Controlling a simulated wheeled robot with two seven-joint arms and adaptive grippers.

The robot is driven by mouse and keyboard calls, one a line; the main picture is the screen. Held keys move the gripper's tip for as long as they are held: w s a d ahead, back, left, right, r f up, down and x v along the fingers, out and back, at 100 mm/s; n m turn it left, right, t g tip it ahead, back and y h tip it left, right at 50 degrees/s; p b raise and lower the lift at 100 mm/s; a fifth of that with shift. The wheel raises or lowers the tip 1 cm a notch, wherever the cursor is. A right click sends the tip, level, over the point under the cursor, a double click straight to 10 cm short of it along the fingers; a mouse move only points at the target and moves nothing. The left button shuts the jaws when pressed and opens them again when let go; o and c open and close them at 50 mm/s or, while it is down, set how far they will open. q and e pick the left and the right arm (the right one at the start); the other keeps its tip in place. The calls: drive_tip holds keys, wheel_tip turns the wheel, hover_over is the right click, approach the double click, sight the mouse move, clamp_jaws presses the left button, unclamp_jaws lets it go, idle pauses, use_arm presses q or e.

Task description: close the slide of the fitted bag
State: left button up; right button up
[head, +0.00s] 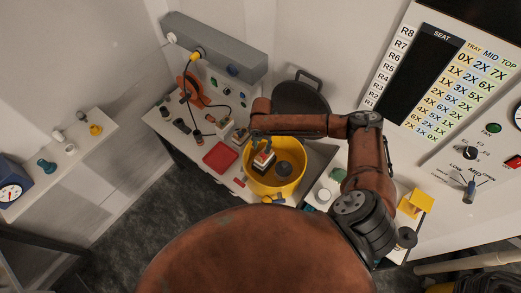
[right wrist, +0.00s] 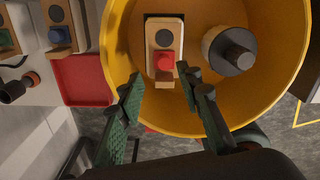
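A tan block (right wrist: 163,40) with a dark round spot and a red square piece (right wrist: 165,61) stands inside a round yellow tub (right wrist: 285,70). The red piece looks like the slide, but I cannot tell for certain. My right gripper (right wrist: 158,77) reaches over the tub's near rim. Its two green fingers are apart, with nothing between them, just short of the red piece. In the head view my right gripper (head: 261,146) hangs over the yellow tub (head: 290,189), partly hiding the block (head: 263,159). I cannot make out a bag. My left gripper is not in view.
A grey cylinder with a dark knob (right wrist: 231,50) sits in the tub, right of the block. A red tray (head: 220,157) lies left of the tub. Similar blocks (right wrist: 62,25) stand beyond the tray. A control panel (head: 450,80) is at the right.

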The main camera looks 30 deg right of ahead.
sight(263, 154)
drive_tip(key=f, duration=0.4)
drive_tip(key=shift+s+d, duration=0.3)
drive_tip(key=shift+s, duration=0.05)
drive_tip(key=shift+f, duration=0.8)
drive_tip(key=shift+w, duration=0.1)
drive_tip(key=c, duration=0.9)
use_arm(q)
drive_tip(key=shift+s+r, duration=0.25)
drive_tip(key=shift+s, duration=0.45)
use_arm(e)
clamp_jaws()
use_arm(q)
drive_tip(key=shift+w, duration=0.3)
